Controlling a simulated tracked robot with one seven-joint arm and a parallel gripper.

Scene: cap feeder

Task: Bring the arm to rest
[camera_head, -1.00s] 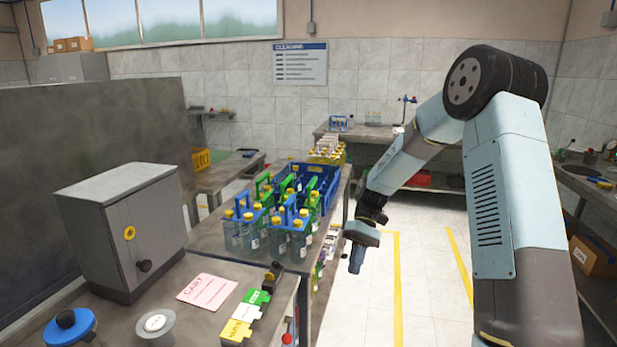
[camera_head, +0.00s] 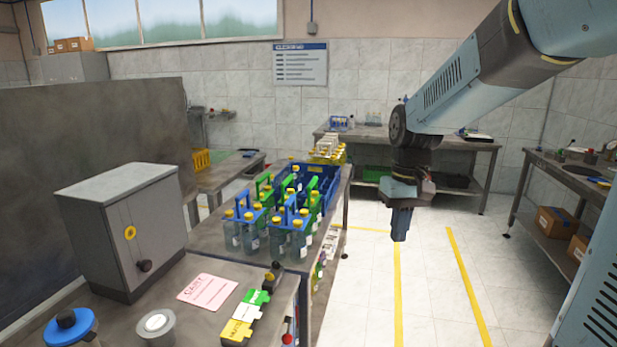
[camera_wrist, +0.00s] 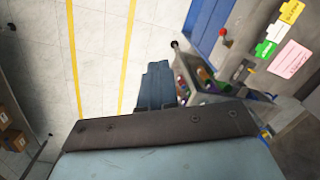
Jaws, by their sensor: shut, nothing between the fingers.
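My gripper (camera_head: 400,225) hangs pointing down over the open floor, to the right of the bench with the bottle carriers. It is shut and holds nothing. In the wrist view my gripper (camera_wrist: 156,82) shows as a dark blue-grey block against the white tiles, beside the bench edge. My arm reaches in from the upper right of the head view, with its forearm sloping down to the wrist. The fingertips touch nothing that I can see.
Blue and green bottle carriers (camera_head: 290,235) stand on the bench (camera_head: 215,235) beside a blue crate (camera_head: 325,176). A grey cabinet (camera_head: 125,230), a pink card (camera_head: 207,291) and coloured tags (camera_head: 245,315) are nearer. Yellow-lined floor (camera_head: 430,290) is clear below my gripper.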

